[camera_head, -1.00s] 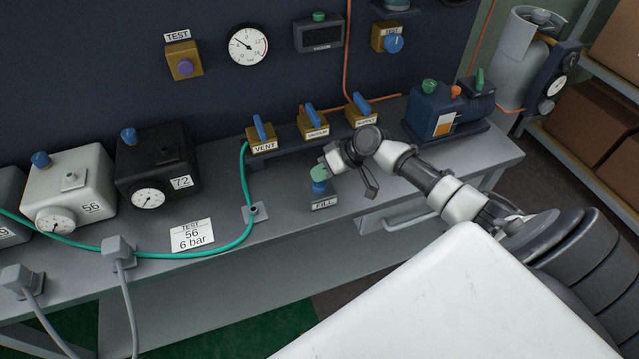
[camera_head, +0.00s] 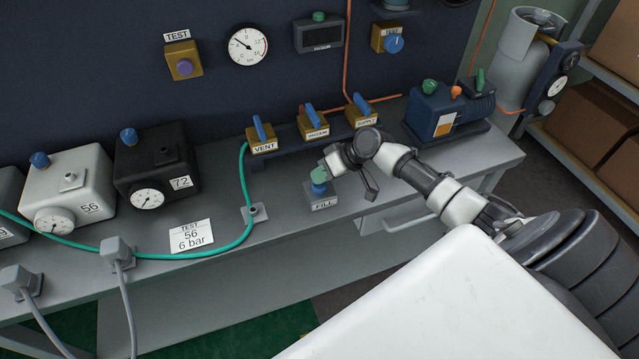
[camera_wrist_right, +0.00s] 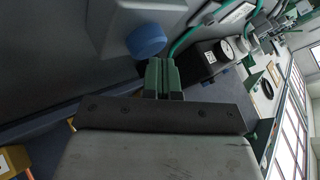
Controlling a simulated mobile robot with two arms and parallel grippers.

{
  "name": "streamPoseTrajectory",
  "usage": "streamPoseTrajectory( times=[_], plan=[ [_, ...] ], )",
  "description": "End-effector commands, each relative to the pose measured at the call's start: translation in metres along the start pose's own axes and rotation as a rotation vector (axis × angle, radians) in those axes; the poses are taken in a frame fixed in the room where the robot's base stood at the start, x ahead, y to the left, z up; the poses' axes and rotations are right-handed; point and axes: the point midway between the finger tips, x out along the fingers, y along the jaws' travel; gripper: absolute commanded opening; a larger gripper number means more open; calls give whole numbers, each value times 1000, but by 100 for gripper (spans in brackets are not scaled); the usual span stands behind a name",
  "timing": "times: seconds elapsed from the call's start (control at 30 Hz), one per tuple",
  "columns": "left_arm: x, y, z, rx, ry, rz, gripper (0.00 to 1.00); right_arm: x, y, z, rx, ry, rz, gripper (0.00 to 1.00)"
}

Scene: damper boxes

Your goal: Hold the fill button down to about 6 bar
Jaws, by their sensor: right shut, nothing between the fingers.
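The fill button is a blue round cap (camera_head: 319,187) on a small grey box labelled FILL (camera_head: 321,203), near the bench's front edge. My right gripper (camera_head: 318,174) is shut and empty, with its green fingertips right over the cap. In the right wrist view, the blue cap (camera_wrist_right: 146,40) lies just beyond the shut green fingers (camera_wrist_right: 162,76), a little to the left. I cannot tell whether they touch or how far the cap is pressed. The round gauge (camera_head: 248,46) on the panel has its needle toward the upper left; its exact value is too small to read. My left gripper is not in view.
VENT (camera_head: 262,138), VACUUM (camera_head: 314,124) and SUPPLY (camera_head: 362,113) valves with blue handles stand behind the button. A green hose (camera_head: 245,200) runs along the bench. A card (camera_head: 192,236) reads TEST 56, 6 bar. White (camera_head: 68,190) and black (camera_head: 156,165) boxes stand left.

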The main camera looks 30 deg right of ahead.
Motion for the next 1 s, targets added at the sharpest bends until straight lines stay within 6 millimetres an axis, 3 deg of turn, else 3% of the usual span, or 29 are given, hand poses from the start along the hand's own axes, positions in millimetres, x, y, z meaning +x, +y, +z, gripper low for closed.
streamPoseTrajectory(
  times=[0.63, 1.0],
  plan=[
    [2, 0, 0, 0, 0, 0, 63, 3, 2, 3, 1, -3, 0, 0],
    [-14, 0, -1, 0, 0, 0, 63, -10, -7, -7, 0, -2, 0, 0]
  ],
)
